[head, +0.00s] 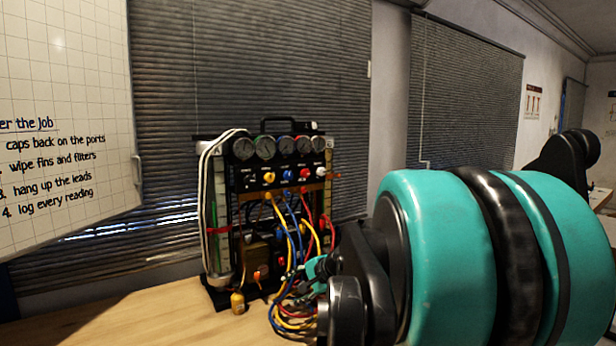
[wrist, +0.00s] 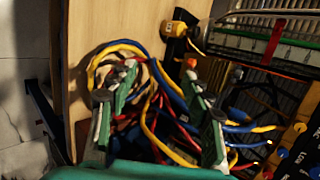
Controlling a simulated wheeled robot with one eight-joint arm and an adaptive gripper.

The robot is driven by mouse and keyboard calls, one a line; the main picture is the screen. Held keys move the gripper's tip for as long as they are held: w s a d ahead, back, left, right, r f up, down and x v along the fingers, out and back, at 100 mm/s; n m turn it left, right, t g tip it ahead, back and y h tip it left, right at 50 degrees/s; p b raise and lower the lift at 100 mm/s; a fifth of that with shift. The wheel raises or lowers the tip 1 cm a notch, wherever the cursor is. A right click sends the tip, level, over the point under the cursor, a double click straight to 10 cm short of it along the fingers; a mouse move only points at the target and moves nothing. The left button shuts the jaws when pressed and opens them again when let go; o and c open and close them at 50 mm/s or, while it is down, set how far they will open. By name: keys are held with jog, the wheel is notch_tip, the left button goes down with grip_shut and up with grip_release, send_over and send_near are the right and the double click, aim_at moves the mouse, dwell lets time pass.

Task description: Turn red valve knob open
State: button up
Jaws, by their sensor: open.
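The gauge rig (head: 262,150) stands on the bench in the head view. The red valve knob (head: 304,173) is on its front panel, right of the blue knob (head: 287,175) and the yellow knob (head: 268,177). A red knob (wrist: 267,173) shows at the lower right edge of the wrist view. My gripper (head: 313,268) is low in front of the rig, below the knob row and apart from it. In the wrist view my gripper (wrist: 160,76) is open, with hoses behind and between its fingers. How far the knob is turned cannot be told.
Yellow, blue and red hoses (head: 290,235) hang from the panel and coil on the wooden bench (head: 140,312). A whiteboard (head: 70,110) is at left. The bench's left part is clear.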

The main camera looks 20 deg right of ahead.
jog(key=w+d+r+m+t+y, duration=0.1)
jog(key=w+d+r+m+t, duration=0.45)
jog(key=r, duration=0.55)
jog(key=m+t+h, duration=0.1)
jog(key=m+t, duration=0.3)
jog(key=m, duration=0.8)
send_near(307, 174)
jog(key=shift+g, duration=0.25)
jog(key=x, duration=0.9)
jog(key=shift+r, duration=0.2)
jog(key=shift+c, duration=0.5)
grip_shut()
